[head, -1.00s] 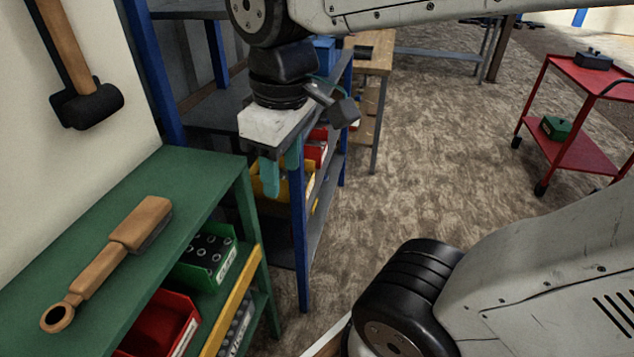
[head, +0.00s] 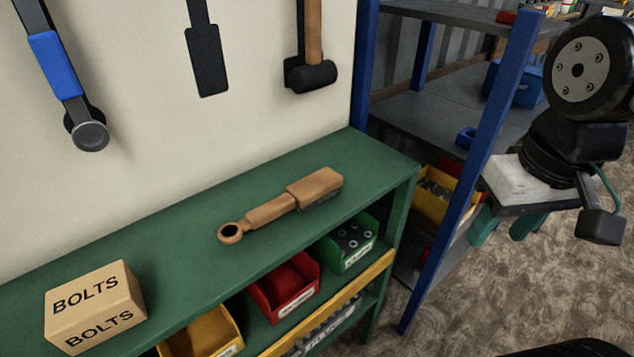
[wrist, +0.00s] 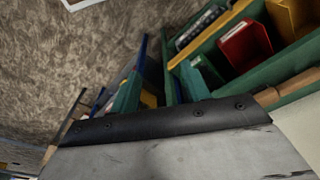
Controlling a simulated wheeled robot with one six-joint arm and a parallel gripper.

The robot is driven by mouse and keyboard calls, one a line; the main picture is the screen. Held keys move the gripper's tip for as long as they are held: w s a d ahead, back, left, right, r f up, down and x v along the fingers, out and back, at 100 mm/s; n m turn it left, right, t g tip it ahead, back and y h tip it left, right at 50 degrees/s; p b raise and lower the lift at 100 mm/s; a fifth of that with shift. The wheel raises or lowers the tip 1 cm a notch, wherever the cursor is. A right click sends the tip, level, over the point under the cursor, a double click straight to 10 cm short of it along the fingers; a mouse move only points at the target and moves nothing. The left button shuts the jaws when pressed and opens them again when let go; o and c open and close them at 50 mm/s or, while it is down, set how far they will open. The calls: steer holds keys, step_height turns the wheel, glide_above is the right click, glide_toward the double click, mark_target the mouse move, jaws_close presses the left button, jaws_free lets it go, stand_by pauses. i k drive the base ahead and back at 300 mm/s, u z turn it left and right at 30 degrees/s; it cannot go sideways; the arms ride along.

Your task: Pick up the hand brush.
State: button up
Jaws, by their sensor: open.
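The hand brush (head: 283,205) lies on the green shelf top (head: 200,225). It has a tan wooden body and handle with a ring at the left end, and dark bristles show under its right end. My gripper (head: 507,226) is at the right of the head view, its teal fingers pointing down, apart and empty. It hangs beyond the shelf's right end, near a blue post, well clear of the brush. In the wrist view a tan piece at the right edge may be part of the brush; I cannot tell.
A bolts box (head: 95,307) stands at the shelf's left end. Red (head: 285,285) and green (head: 347,243) bins sit below the top. A hammer (head: 312,60) and other tools hang on the wall behind. The blue post (head: 485,150) stands between shelf and gripper.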

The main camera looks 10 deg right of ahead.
mark_target(305, 194)
steer(key=k, duration=0.5)
steer(key=z, duration=1)
steer(key=i, duration=0.8)
steer(key=u, duration=1.6)
